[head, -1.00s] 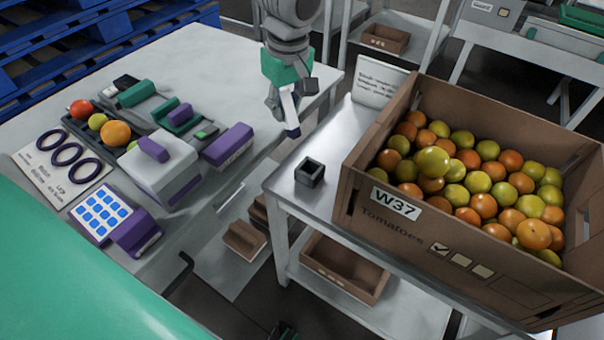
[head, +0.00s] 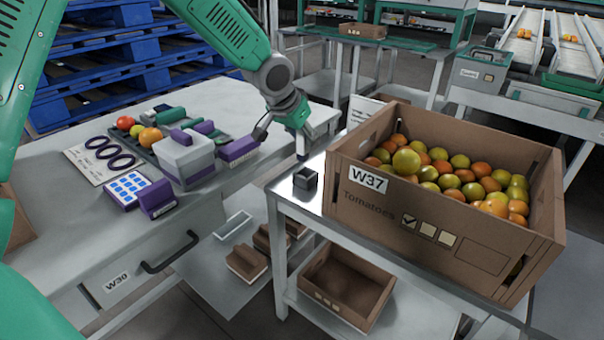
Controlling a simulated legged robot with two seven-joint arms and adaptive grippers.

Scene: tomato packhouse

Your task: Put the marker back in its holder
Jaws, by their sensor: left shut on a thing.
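The marker (head: 302,146) is a slim pale stick with a dark lower end, held roughly upright. My left gripper (head: 299,128) is shut on it, and its fingers hide the upper part. The holder (head: 305,179) is a small dark square cup on the near left corner of the metal bench. The marker's lower end shows just above and behind the holder's rim. I cannot tell whether it is directly over the opening. My right gripper is not in view.
A cardboard box (head: 375,217) of tomatoes stands right of the holder, with a white sign (head: 364,108) behind it. The left table (head: 222,103) carries a white and purple device (head: 184,160), a keypad (head: 127,188) and a ring card (head: 88,169). A gap separates table and bench.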

